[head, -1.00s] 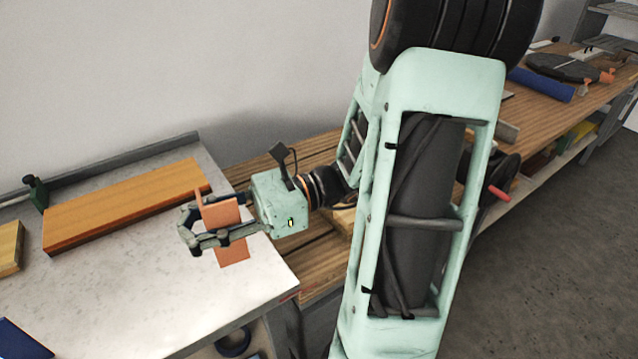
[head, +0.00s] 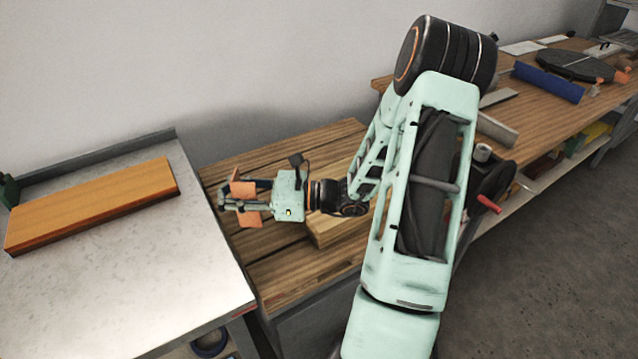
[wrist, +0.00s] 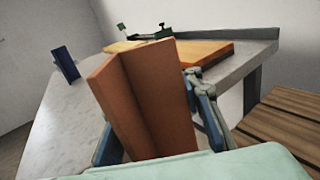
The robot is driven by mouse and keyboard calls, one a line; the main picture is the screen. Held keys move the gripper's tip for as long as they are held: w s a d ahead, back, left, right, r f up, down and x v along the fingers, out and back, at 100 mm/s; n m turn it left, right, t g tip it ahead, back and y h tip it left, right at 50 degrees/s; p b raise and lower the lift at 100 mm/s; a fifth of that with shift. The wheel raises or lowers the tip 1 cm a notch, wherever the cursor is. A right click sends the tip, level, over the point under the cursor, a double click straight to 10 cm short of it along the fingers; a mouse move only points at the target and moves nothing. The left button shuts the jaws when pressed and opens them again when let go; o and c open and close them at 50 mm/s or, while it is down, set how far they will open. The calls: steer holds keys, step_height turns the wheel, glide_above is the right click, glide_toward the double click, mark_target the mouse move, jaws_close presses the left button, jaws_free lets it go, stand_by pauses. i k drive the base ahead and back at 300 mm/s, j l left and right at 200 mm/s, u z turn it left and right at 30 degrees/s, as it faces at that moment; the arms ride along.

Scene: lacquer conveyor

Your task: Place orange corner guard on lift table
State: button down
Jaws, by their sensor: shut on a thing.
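The orange corner guard (head: 243,188) is an L-shaped piece held in my gripper (head: 228,205). The fingers are shut on it, and parts of it stick out above and below them. In the head view the guard appears in front of the wooden slatted surface (head: 290,160), near the edge of the grey-topped table (head: 130,285); its height above them is unclear. In the wrist view the guard (wrist: 155,100) stands large and slightly tilted between the blue-grey fingers (wrist: 160,125). Which surface is the lift table I cannot tell for sure.
A long orange-brown board (head: 95,203) lies on the grey table, whose front part is bare. A wooden block (head: 335,225) sits on the slats behind my gripper. A blue object (wrist: 65,65) stands on the grey table. A bench (head: 530,115) with parts is on the right.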

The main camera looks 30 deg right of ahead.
mark_target(302, 253)
steer(key=z, duration=0.85)
steer(key=k+j+z, duration=0.3)
steer(key=k+j, duration=0.45)
steer(key=j, duration=0.15)
steer(key=i+j, duration=0.35)
steer(key=j, duration=0.1)
